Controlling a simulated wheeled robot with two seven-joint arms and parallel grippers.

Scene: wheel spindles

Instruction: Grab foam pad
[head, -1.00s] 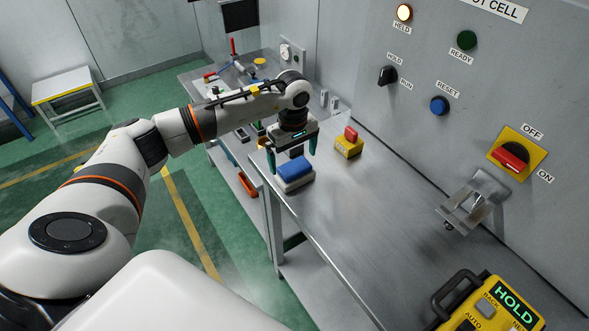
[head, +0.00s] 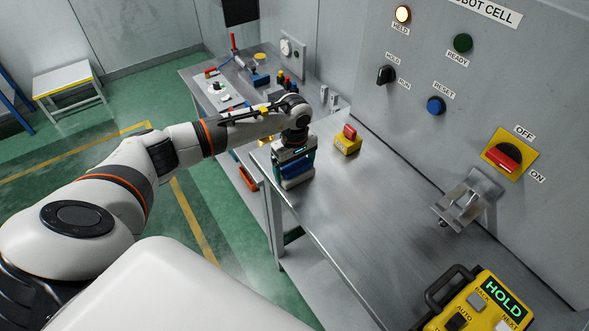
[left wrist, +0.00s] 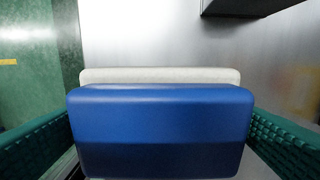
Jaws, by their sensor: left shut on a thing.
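The foam pad is a blue block (left wrist: 160,130) lying on a pale grey-white base (left wrist: 160,75) in the left wrist view. In the head view the blue pad (head: 296,168) shows partly behind the fingers, with the pale base (head: 298,182) under it on the steel table. My left gripper (head: 296,166) is down around the pad, its teal fingers on both sides, and is shut on it. In the left wrist view the ribbed fingers stand at the left and right edges. My right gripper is not in view.
A yellow block with a red top (head: 347,140) stands just right of my left gripper. A yellow pendant (head: 484,302) reading HOLD lies at the near right. A metal bracket (head: 467,200) juts from the panel. The middle of the steel table (head: 345,215) is clear.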

